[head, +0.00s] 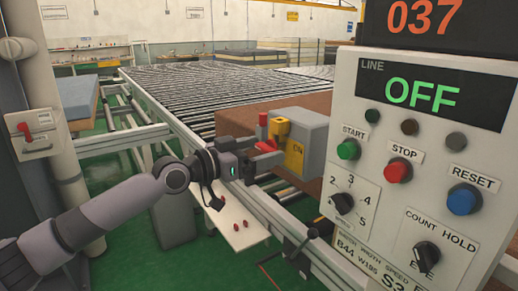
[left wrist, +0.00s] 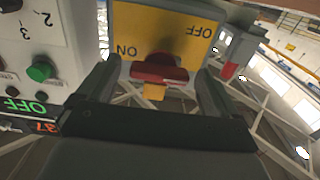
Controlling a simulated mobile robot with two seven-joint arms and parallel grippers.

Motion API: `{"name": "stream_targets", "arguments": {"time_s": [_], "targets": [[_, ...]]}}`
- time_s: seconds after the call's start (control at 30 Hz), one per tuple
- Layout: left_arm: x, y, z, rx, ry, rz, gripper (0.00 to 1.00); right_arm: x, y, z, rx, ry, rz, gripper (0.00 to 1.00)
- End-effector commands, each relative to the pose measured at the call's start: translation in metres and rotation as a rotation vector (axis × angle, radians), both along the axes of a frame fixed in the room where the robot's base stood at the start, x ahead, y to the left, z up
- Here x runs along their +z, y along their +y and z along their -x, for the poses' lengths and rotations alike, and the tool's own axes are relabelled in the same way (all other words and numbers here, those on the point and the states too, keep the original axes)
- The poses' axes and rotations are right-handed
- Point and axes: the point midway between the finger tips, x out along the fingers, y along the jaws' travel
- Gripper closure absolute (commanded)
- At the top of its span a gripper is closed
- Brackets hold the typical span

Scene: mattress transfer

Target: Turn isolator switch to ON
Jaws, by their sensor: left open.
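The isolator switch is a grey box (head: 313,128) with a yellow plate (head: 294,158) marked ON, standing beside the control panel. In the left wrist view, the yellow plate (left wrist: 130,22) shows ON at left and OFF at upper right. A red handle (left wrist: 160,69) with a yellow tab below it sits in front of the plate. I cannot tell which mark it is set to. My left gripper (head: 272,155) is open at the switch; its fingers (left wrist: 153,88) stand on either side of the handle, without a clear grip on it. My right gripper does not show.
The control panel (head: 390,235) with buttons and an OFF display stands close on the right. A roller conveyor (head: 190,90) runs behind, with a brown block (head: 235,120) on it. A small pale tray (head: 240,234) lies below my left arm.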

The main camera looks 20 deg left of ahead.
Motion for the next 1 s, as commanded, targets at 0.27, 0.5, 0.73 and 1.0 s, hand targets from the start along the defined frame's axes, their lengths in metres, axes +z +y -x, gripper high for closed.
{"name": "stream_targets", "arguments": {"time_s": [0.27,0.5,0.73,1.0], "targets": [[0.0,-0.001,-0.001,0.0,0.0,0.0,0.13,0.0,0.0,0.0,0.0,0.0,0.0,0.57],[0.0,0.0,0.0,0.0,0.0,0.0,0.63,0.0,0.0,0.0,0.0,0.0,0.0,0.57],[-0.002,0.0,0.0,0.0,-0.015,-0.021,0.62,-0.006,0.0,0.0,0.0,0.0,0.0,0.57],[-0.005,0.0,0.0,0.0,-0.105,-0.135,0.62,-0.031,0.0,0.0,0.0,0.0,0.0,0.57]]}}
